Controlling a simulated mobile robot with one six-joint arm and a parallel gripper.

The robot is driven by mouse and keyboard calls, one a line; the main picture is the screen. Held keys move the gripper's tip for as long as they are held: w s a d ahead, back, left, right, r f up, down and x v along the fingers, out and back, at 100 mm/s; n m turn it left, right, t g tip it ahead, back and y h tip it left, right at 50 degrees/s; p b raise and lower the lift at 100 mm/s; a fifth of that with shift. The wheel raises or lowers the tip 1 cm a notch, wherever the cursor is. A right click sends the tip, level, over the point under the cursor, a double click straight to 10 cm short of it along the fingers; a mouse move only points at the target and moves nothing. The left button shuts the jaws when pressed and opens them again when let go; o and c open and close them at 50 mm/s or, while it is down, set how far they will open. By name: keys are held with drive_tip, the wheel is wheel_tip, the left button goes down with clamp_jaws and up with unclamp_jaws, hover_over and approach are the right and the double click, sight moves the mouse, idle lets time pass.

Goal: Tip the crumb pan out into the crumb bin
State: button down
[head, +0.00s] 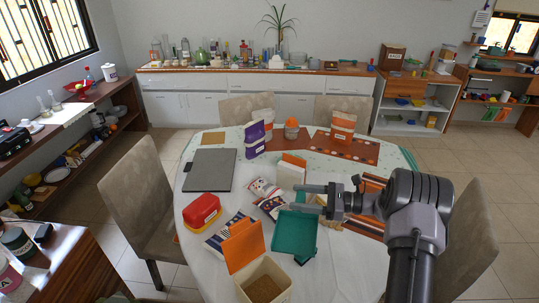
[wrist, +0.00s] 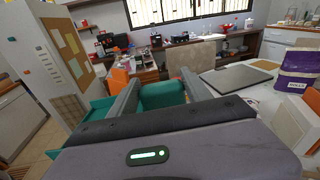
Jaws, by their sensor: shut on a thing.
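The teal crumb pan (head: 294,234) is held over the near part of the round table, to the right of the crumb bin. The bin (head: 281,282) is a cream box with a raised orange lid and brown crumbs inside. My gripper (head: 304,198) is shut on the pan. In the wrist view, a teal part of the pan (wrist: 162,95) sits between the two fingers, and more teal shows at the left. The pan looks tilted in the head view; no crumbs can be made out on it.
A red and yellow container (head: 202,211), a grey laptop-like slab (head: 211,170) and printed packets (head: 270,205) lie left of the pan. A cream box with an orange top (head: 291,171) stands behind. Chairs surround the table (head: 345,270); its front right is clear.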

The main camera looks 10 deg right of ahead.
sight(290, 223)
drive_tip(key=shift+m+t, duration=0.4)
drive_tip(key=shift+t, duration=0.1)
drive_tip(key=s+a+f+b, duration=0.1)
drive_tip(key=f, duration=0.1)
drive_tip(key=s+a+f+b, duration=0.1)
drive_tip(key=a+f+b, duration=0.1)
drive_tip(key=s+a+f+b, duration=0.1)
drive_tip(key=s+f+b, duration=0.1)
drive_tip(key=shift+s+a+f, duration=0.1)
drive_tip(key=shift+a, duration=0.1)
drive_tip(key=s+a+f+m+t+h+b, duration=0.1)
drive_tip(key=s+a+f+b, duration=0.3)
drive_tip(key=s+a, duration=0.2)
drive_tip(key=shift+s+a+f, duration=0.15)
drive_tip(key=shift+s+f, duration=0.25)
drive_tip(key=shift+s, duration=0.4)
